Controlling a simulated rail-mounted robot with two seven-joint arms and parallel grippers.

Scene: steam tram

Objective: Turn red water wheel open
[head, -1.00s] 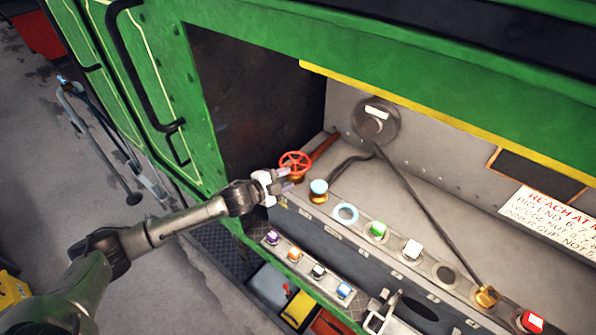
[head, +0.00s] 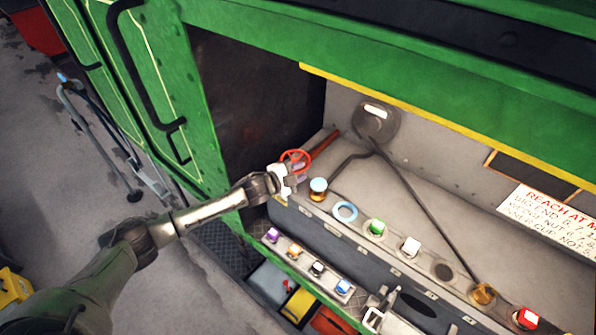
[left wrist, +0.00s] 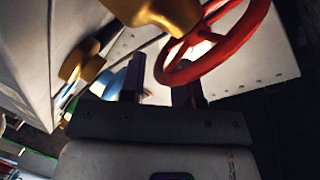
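The red water wheel (head: 296,155) is a small spoked handwheel at the left end of the ledge inside the green tram's opening. It looms large in the left wrist view (left wrist: 240,50), with a brass hub beside it. My left gripper (head: 296,176) is at the near side of the wheel. In the left wrist view its two dark fingers (left wrist: 160,85) stand apart, and the near rim of the wheel shows between them and across the right finger. I cannot tell whether they touch. My right gripper is not in view.
A blue ring (head: 345,211) and green, white and red knobs follow along the ledge. A long lever (head: 425,205) crosses behind them. The green side panel (head: 150,90) bounds the opening on the left.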

